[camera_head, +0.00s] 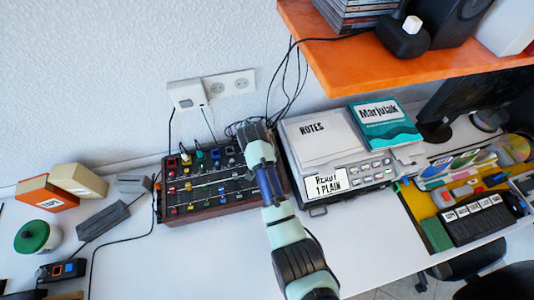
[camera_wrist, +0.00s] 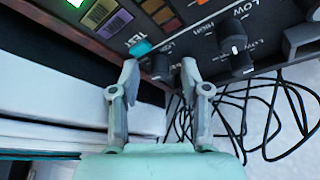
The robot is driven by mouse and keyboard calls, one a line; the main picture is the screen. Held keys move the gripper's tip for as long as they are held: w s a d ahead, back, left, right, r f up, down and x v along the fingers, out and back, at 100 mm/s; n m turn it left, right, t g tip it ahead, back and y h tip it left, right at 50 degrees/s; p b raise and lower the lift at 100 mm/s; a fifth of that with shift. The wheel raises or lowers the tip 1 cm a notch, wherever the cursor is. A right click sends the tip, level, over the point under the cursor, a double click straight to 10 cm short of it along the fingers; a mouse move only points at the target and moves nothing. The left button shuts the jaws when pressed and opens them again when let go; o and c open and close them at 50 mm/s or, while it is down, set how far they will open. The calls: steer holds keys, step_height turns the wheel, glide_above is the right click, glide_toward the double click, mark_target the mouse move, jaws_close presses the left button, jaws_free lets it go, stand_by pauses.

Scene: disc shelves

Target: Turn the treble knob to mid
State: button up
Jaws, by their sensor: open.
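The black mixer (camera_head: 222,187) with many coloured knobs sits on the desk in the head view. My gripper (camera_head: 256,132) is over its right rear part and hides some of the panel there. In the wrist view my gripper (camera_wrist: 160,70) is open, with one finger on each side of a small dark knob (camera_wrist: 161,66). I cannot tell whether the fingers touch it. No "treble" label is readable, so I cannot tell which knob is treble.
A teal button (camera_wrist: 140,47) is close to the left finger. Black cables (camera_wrist: 265,115) lie loose beyond the mixer edge. A grey device (camera_head: 345,172) with a notes box on it stands right of my arm. An orange shelf (camera_head: 355,70) hangs above at right.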

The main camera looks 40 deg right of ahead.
jaws_close()
steer(key=shift+r+p, duration=0.15)
steer(key=shift+p, duration=0.25)
steer(key=shift+s+r+n+t+p, duration=0.15)
steer(key=shift+n+t+p, duration=0.15)
steer(key=shift+n+p, duration=0.8)
steer(key=n+y+p, duration=0.1)
steer(key=n+p, duration=0.1)
steer(key=shift+d+t+p, duration=0.1)
steer(key=shift+t+p, duration=0.25)
steer(key=shift+t, duration=0.05)
steer(key=n+t+y+p, duration=0.1)
steer(key=n, duration=0.2)
steer(key=shift+d+n+p, duration=0.1)
steer(key=shift+n+p, duration=0.25)
steer(key=shift+n, duration=0.05)
steer(key=shift+f+n+y, duration=0.15)
steer(key=shift+n+y, duration=0.25)
steer(key=shift+n, duration=0.6)
steer(key=shift+f+n+y, duration=0.1)
steer(key=shift+n+y, duration=0.3)
steer(key=shift+n, duration=0.6)
